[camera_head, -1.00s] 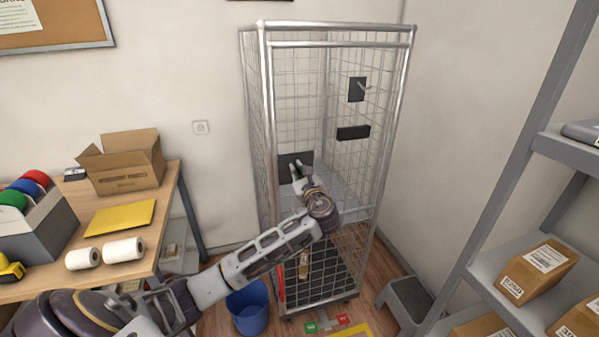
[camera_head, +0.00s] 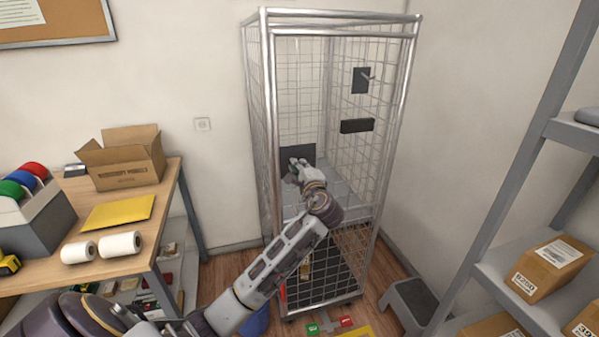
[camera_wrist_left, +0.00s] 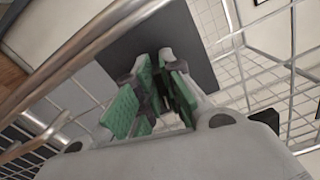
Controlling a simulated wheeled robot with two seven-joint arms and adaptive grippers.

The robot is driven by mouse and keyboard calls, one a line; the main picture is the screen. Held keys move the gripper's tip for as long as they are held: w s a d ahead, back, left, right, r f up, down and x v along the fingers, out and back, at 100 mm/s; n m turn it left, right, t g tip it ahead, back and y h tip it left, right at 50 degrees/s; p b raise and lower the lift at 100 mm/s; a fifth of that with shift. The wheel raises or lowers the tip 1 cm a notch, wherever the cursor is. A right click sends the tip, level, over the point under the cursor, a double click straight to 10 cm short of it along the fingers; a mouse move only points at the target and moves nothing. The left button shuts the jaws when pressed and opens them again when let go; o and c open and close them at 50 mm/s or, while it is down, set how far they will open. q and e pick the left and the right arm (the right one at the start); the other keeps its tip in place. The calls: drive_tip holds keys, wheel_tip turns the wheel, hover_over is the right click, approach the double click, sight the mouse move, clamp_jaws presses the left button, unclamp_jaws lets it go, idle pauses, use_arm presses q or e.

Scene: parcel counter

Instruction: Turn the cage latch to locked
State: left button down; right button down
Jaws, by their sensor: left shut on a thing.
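The wire roll cage (camera_head: 412,75) stands against the wall. My left gripper (camera_head: 293,166) is at the dark plate (camera_head: 308,153) on its near side. In the left wrist view, the green-padded fingers (camera_wrist_left: 158,88) are closed in front of the dark plate (camera_wrist_left: 130,45). They are shut on the latch handle, which is mostly hidden between the pads; its angle cannot be read. A second dark plate with a small lever (camera_head: 361,80) and a dark block (camera_head: 357,125) sit higher on the cage to the right. My right gripper is out of view.
A table (camera_head: 135,262) with an open box (camera_head: 125,165) and paper rolls is at left. A blue bin (camera_head: 256,322) is mostly hidden by my arm. A grey step stool (camera_head: 410,295) and shelving (camera_head: 500,265) with parcels stand at right. Green and red labels (camera_head: 312,330) lie before the cage.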

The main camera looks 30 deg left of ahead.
use_arm(q)
drive_tip(key=n+b, duration=0.2)
drive_tip(key=n, duration=0.1)
drive_tip(key=shift+f, duration=0.25)
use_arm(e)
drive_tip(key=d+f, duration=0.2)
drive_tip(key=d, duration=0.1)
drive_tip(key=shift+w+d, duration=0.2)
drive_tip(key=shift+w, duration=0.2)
use_arm(q)
drive_tip(key=c, duration=1.5)
unclamp_jaws()
drive_tip(key=shift+c, duration=0.2)
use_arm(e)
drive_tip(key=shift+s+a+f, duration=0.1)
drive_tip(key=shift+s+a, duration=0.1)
use_arm(q)
drive_tip(key=shift+s+d, duration=0.1)
